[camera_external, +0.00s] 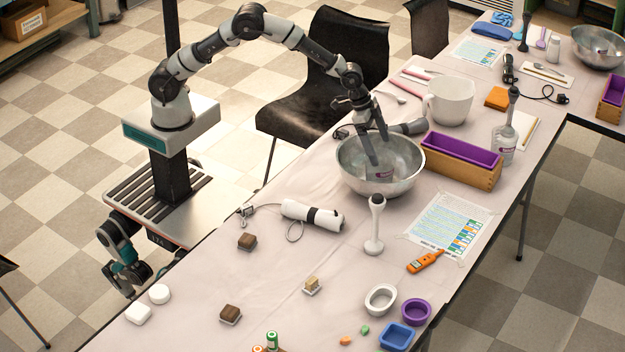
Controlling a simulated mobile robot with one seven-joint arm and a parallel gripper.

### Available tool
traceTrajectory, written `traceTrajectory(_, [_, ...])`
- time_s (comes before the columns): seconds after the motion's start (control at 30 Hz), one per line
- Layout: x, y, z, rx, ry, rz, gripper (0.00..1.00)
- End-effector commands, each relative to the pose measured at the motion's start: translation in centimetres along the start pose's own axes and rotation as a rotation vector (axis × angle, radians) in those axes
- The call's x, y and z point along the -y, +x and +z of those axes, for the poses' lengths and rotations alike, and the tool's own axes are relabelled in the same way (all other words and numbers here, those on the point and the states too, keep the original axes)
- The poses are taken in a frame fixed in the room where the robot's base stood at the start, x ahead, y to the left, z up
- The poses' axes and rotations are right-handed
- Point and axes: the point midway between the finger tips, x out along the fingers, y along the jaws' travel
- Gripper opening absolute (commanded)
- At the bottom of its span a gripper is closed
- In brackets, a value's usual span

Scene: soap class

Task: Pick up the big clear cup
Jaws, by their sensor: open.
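A shiny metal bowl (350,178) stands on the table in the middle of the view. Inside it sits a pale, partly see-through container (379,173) with a reddish label; it may be the clear cup, but it is too small to be sure. My gripper (378,148) points down over the bowl, its two fingers spread apart and reaching to or just inside the bowl's opening. I cannot tell whether a finger touches the container. A large white handled mug or pitcher (450,100) stands behind and right of the bowl; it looks opaque.
A white stick blender (375,225) stands upright in front of the bowl. A white cylinder (312,215) lies front left. Soap blocks and small moulds spread over the near table.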

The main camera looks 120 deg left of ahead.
Motion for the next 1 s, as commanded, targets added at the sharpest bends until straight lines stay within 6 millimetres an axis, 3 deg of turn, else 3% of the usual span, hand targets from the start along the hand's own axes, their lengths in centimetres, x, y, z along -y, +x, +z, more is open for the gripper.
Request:
traceTrajectory(0.3, [-0.1,4.4,1.0,0.003,0.001,0.001,1.00])
traceTrajectory(0.6, [-0.1,4.8,0.9,0.002,0.001,0.000,1.00])
traceTrajectory(0.9, [-0.1,4.8,0.9,0.002,0.001,0.000,0.49])
traceTrajectory(1.0, [-0.1,4.8,0.9,0.001,0.001,0.000,0.48])
